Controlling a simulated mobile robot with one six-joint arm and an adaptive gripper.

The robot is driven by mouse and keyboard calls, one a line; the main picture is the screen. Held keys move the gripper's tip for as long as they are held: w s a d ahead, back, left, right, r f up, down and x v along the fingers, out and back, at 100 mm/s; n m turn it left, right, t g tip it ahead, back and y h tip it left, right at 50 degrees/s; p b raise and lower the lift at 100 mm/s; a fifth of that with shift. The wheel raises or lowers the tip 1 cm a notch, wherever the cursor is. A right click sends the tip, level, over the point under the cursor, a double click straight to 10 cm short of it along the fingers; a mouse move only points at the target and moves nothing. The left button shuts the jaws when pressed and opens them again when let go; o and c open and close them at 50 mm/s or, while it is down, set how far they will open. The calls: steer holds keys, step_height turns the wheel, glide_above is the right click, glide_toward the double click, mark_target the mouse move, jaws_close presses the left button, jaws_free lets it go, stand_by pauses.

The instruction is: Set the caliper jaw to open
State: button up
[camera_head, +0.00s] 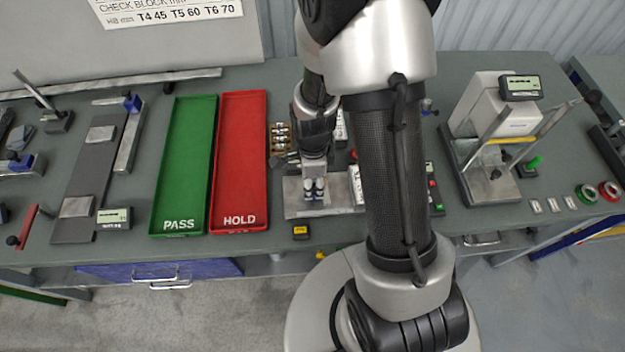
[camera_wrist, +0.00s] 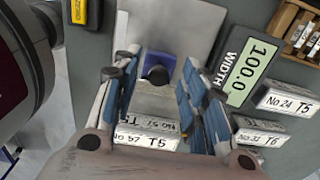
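The caliper is a pale metal plate (camera_head: 296,206) under my gripper in the head view, partly hidden by it and my arm. The wrist view shows its blue jaw with a black knob (camera_wrist: 158,76), beside the pale plate (camera_wrist: 165,28). My gripper (camera_wrist: 158,72) is open, its blue-padded fingers on either side of the knob; I cannot tell if they touch it. It also shows in the head view (camera_head: 314,192). A block marked No 57 T5 (camera_wrist: 147,141) lies nearer the palm in the wrist view, between the fingers. The WIDTH display (camera_wrist: 252,68) reads 100.0.
Green PASS (camera_head: 184,165) and red HOLD (camera_head: 240,160) trays stand to the left. A framed gauge (camera_head: 490,165) stands to the right.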

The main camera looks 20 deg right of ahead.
steer(key=shift+r, duration=0.1)
step_height(320, 180, up, 12)
stand_by(0.4)
stand_by(0.4)
